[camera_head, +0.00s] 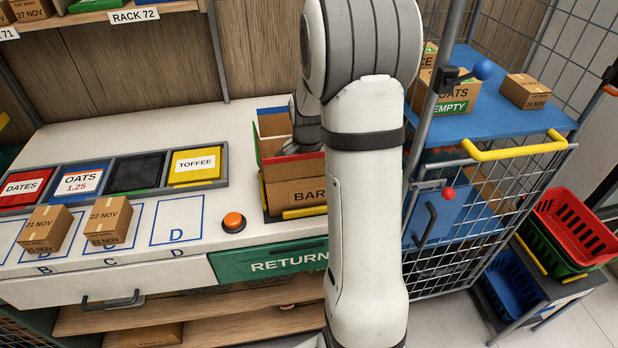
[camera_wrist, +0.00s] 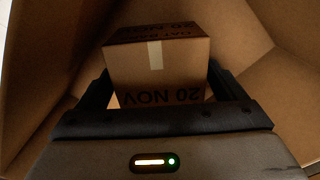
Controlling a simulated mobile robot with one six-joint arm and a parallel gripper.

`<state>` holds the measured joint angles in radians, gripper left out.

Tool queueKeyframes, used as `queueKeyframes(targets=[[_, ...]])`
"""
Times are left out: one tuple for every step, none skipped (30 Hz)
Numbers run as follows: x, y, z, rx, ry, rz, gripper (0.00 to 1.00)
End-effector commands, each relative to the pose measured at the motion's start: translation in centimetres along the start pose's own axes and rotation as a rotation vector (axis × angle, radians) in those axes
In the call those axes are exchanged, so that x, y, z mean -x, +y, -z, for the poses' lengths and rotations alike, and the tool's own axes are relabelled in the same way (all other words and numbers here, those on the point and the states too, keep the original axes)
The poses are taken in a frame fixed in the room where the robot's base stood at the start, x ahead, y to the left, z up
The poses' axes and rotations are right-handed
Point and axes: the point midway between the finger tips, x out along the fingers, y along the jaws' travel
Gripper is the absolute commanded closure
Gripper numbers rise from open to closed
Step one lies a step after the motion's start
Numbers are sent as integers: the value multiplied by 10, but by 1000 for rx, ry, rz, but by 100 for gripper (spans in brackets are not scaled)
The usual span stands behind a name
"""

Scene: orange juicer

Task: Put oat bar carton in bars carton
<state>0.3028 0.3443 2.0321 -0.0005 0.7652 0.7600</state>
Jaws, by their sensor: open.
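The bars carton (camera_head: 293,192) is an open brown box labelled "BAR", standing on the white counter behind my arm. The oat bar carton (camera_wrist: 157,65) is a small brown box marked "20 NOV" with pale tape. In the wrist view it is inside the bars carton, whose brown walls (camera_wrist: 235,35) surround it. My gripper (camera_wrist: 160,100) is open, with its two dark fingers on either side of the oat bar carton. Whether the fingers touch it I cannot tell. In the head view my arm hides the gripper and the oat bar carton.
Two small cartons (camera_head: 110,221) (camera_head: 45,229) stand on marked squares at the left. An orange button (camera_head: 233,221) is beside the bars carton. A blue-topped cage cart (camera_head: 500,115) with more cartons stands at the right. Square D (camera_head: 177,219) is bare.

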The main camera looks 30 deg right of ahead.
Motion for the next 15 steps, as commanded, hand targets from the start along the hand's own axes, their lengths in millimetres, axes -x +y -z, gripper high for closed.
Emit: queueKeyframes(targets=[[0,0,0,0,0,0,10],[1,0,0,0,0,0,10],[2,0,0,0,0,0,10],[4,0,0,-1,0,0,10],[5,0,0,-1,1,1,10],[9,0,1,-1,3,3,10],[13,-1,1,-1,4,4,10],[18,-1,1,-1,4,4,10],[25,-1,1,-1,5,5,10],[31,0,1,-1,4,4,10],[38,0,1,-1,5,5,10],[47,-1,1,-1,5,5,10],[54,-1,2,-1,5,5,10],[60,0,1,-1,5,5,10],[69,0,1,-1,4,4,10]])
